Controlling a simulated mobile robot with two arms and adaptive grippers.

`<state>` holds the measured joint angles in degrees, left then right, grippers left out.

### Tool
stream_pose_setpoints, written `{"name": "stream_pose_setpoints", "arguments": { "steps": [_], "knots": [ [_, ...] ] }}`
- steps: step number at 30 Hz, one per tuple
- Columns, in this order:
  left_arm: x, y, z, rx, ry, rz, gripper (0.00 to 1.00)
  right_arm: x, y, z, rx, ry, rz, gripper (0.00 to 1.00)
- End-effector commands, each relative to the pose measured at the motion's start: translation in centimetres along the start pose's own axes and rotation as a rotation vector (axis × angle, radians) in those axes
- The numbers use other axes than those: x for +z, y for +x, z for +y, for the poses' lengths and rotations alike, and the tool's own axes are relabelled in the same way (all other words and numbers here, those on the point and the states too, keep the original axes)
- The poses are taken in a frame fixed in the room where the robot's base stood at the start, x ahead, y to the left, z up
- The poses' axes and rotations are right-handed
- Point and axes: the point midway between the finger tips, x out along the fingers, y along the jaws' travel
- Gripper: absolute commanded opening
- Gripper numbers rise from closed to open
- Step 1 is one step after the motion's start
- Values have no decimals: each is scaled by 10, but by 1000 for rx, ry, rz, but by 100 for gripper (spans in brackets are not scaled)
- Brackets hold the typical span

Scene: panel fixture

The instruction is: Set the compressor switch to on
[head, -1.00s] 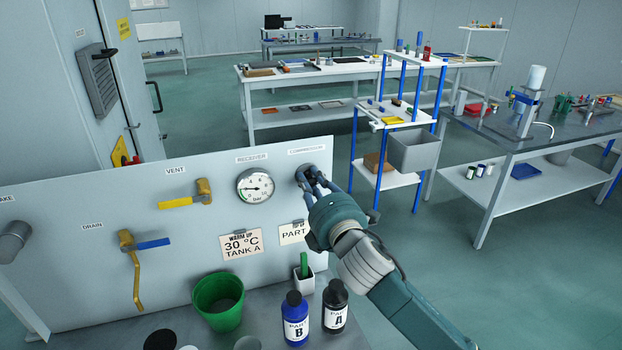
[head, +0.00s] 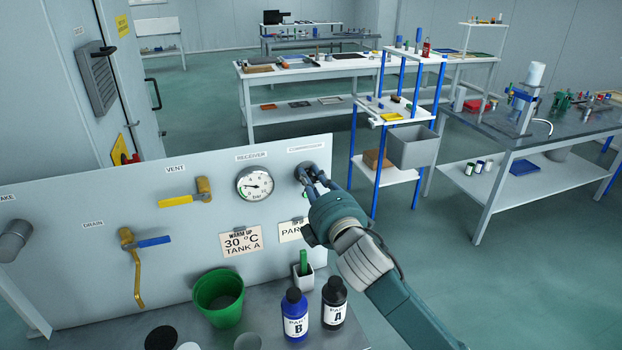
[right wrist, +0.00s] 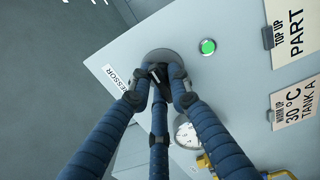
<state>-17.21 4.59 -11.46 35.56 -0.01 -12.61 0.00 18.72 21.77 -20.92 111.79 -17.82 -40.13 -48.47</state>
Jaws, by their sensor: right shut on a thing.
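The compressor switch is a dark round knob (head: 303,172) at the upper right of the grey panel (head: 110,195), under the COMPRESSOR label (head: 305,149). In the right wrist view its grey round base (right wrist: 158,62) shows behind my fingertips. My right gripper (head: 318,180) is shut on the knob, and its fingers hide most of it. In the right wrist view the gripper (right wrist: 160,85) closes around a dark middle part of the switch. A green lamp (right wrist: 208,46) is lit beside the switch. My left gripper is not in view.
The receiver gauge (head: 255,185) is left of the switch. The yellow vent handle (head: 180,200) and blue drain handle (head: 153,241) are further left. A green bucket (head: 218,300), blue bottle (head: 294,315) and black bottle (head: 334,303) stand below the panel.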

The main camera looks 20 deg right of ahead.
Motion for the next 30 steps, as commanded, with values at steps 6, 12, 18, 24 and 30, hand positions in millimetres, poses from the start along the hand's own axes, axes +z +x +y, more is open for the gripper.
{"name": "stream_pose_setpoints", "arguments": {
  "steps": [6,12,18,24,30],
  "knots": [
    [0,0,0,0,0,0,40,-1,0,1,1,3,2,35],
    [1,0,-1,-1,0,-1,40,0,0,0,1,1,1,35],
    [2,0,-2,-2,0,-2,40,0,-12,0,0,0,2,35],
    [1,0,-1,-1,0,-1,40,0,-52,-1,-1,0,2,35],
    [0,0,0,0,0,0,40,-1,-93,-1,-1,1,2,35]
  ]
}}
